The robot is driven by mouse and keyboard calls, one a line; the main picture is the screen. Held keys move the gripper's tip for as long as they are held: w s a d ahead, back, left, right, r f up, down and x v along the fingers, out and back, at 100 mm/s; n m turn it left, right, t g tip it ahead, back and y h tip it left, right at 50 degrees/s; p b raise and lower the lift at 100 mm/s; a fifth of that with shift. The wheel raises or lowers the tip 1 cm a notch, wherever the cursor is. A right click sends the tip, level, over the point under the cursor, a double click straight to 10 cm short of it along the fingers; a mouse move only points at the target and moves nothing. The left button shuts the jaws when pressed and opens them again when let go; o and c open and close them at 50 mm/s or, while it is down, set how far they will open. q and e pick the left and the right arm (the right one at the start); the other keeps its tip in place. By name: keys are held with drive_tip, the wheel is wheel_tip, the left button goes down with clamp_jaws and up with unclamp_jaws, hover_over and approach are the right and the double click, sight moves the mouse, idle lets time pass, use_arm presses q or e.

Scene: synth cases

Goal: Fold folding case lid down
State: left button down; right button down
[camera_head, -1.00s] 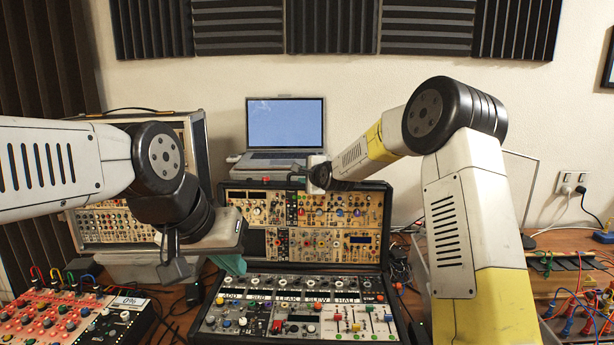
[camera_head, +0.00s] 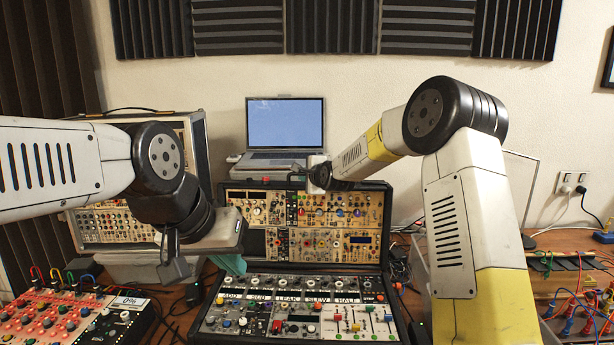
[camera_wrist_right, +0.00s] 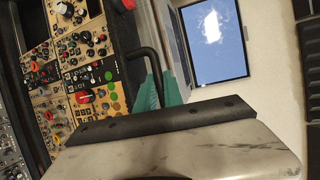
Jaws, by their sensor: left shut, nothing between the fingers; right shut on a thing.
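The folding case stands open in the head view. Its lid (camera_head: 345,218), full of tan modules with knobs, is raised at the back. Its base (camera_head: 300,312), with labelled knobs and sliders, lies flat in front. My right gripper (camera_head: 297,178) is at the lid's top edge and shut on it; the fingertips are small and partly hidden there. In the right wrist view the lid's modules (camera_wrist_right: 85,70) fill the left side, next to my gripper's pale body. My left gripper (camera_head: 172,262) is shut and empty, to the left of the case and apart from it.
A laptop (camera_head: 285,127) stands open behind the lid. A second upright case (camera_head: 112,222) is at the left. A red-panelled mixer (camera_head: 62,318) sits front left. Cables and patch gear (camera_head: 572,290) lie at the right. A turquoise cloth (camera_head: 232,264) hangs left of the lid.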

idle(0.8)
drive_tip(key=s+f+t, duration=0.1)
drive_tip(key=s, duration=0.9)
drive_tip(key=s+f+n+t, duration=0.1)
drive_tip(key=s+f, duration=0.1)
drive_tip(key=s, duration=0.8)
drive_tip(key=shift+s+f+y, duration=0.2)
drive_tip(key=shift+f+y, duration=0.05)
drive_tip(key=shift+y, duration=0.15)
